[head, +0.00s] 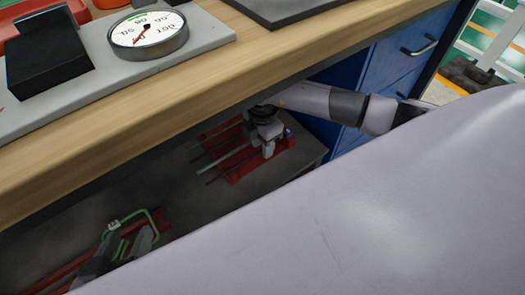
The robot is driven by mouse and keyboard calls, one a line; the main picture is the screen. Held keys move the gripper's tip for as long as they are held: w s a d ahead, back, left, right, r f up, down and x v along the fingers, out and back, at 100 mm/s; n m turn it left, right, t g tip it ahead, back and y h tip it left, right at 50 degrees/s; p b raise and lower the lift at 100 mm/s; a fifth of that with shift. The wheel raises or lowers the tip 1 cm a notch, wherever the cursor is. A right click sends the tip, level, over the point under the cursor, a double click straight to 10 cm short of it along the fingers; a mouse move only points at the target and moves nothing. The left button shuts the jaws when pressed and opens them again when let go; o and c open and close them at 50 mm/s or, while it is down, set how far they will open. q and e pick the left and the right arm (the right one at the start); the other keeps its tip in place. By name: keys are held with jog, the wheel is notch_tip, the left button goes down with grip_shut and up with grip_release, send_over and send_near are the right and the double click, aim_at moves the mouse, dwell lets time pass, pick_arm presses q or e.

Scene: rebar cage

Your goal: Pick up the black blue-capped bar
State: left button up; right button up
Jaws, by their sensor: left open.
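My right gripper (268,150) points down over a red rack (245,170) on the dark lower shelf. Grey rods (215,160) lie across this rack. A small blue spot (288,133) shows beside the gripper; it may be the cap of the blue-capped bar, but the bar's black shaft cannot be made out. Whether the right gripper is open or shut is too small to tell. My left gripper (132,246) is open at the lower left, by a bent green bar (128,217). Its lower part is hidden behind my own pale body part.
A wooden worktop (215,75) overhangs the shelf (180,195). A round dial gauge (148,34) and a black block (48,65) stand on it. Red rails (60,275) lie at the lower left. Blue drawers (395,60) close off the right side.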

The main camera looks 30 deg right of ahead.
grip_shut()
jog(key=shift+r, duration=0.1)
